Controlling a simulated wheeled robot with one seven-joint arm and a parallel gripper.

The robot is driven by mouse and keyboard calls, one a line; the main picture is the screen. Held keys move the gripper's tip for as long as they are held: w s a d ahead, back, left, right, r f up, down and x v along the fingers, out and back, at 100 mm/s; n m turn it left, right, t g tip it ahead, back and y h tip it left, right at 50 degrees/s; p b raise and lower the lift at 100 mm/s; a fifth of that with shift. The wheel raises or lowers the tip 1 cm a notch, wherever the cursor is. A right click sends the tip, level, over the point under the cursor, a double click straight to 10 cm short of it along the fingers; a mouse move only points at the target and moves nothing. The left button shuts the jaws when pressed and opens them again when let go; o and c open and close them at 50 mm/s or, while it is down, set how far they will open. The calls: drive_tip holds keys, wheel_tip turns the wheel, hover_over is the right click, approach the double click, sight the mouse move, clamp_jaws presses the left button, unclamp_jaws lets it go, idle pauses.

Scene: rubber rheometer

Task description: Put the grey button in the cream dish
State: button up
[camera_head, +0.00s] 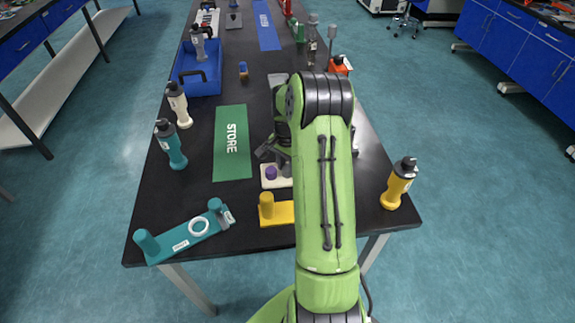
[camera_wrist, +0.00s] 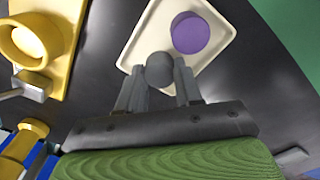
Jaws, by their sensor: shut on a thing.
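The grey button (camera_wrist: 159,68) is a small round grey piece held between the fingertips of my gripper (camera_wrist: 158,84) in the wrist view. It overlaps the near part of the cream dish (camera_wrist: 143,38); I cannot tell whether it touches the dish floor. A purple button (camera_wrist: 187,33) lies in the same dish, beside the grey one. In the head view the cream dish (camera_head: 267,184) with the purple button (camera_head: 271,172) shows left of my arm, which hides the dish's right part. My gripper (camera_head: 284,160) points down there, partly hidden.
A yellow fixture (camera_head: 280,214) stands just in front of the dish, and the green STORE mat (camera_head: 233,160) lies to its left. A teal fixture (camera_head: 185,238) is at the front left. A yellow bottle (camera_head: 397,187) stands at the right edge.

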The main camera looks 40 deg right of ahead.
sight(287, 168)
drive_tip(key=o, duration=1.1)
drive_tip(key=shift+f, duration=0.1)
wheel_tip(287, 168, up, 12)
drive_tip(key=p, duration=0.3)
drive_tip(key=a+r+n, duration=0.3)
drive_tip(key=a+r, duration=0.4)
drive_tip(key=s+a+r+n+t+h, duration=0.1)
drive_tip(key=s+a+r+n+t, duration=0.1)
drive_tip(key=s+a+r+n, duration=0.55)
drive_tip(key=s+a+f+n+t+y, duration=0.1)
drive_tip(key=s+a+n+t, duration=0.2)
drive_tip(key=s+a, duration=0.8)
drive_tip(key=shift+s+a+f+n+t, duration=0.35)
drive_tip(key=shift+s+n, duration=0.4)
drive_tip(key=shift+n, duration=0.5)
